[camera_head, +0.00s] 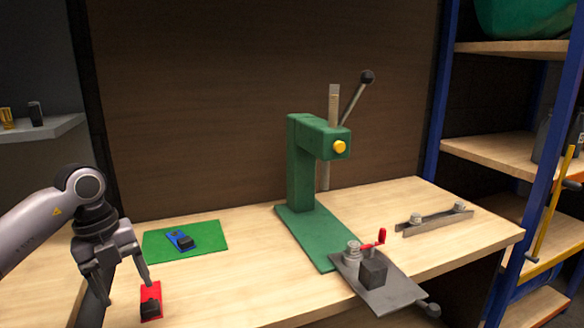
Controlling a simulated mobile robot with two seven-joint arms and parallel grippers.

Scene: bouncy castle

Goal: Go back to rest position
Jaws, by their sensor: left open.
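My left gripper (122,275) is open at the lower left, with its arm coming in from the left. Its fingers point down over the wooden workbench (225,290), and no object shows between them. A red piece with a black block on it (151,301) lies on the bench just below and right of the fingers. A blue piece with a black block (181,240) lies on a green mat (213,232), to the right of the gripper. My right gripper is not in this view.
A green arbor press (301,170) with a lever stands mid-bench. In front of it is a grey plate fixture (389,294) with a red-handled clamp. A metal bar with two knobs (435,219) lies at right. Blue-posted shelves (495,153) stand on the right. The bench's front middle is clear.

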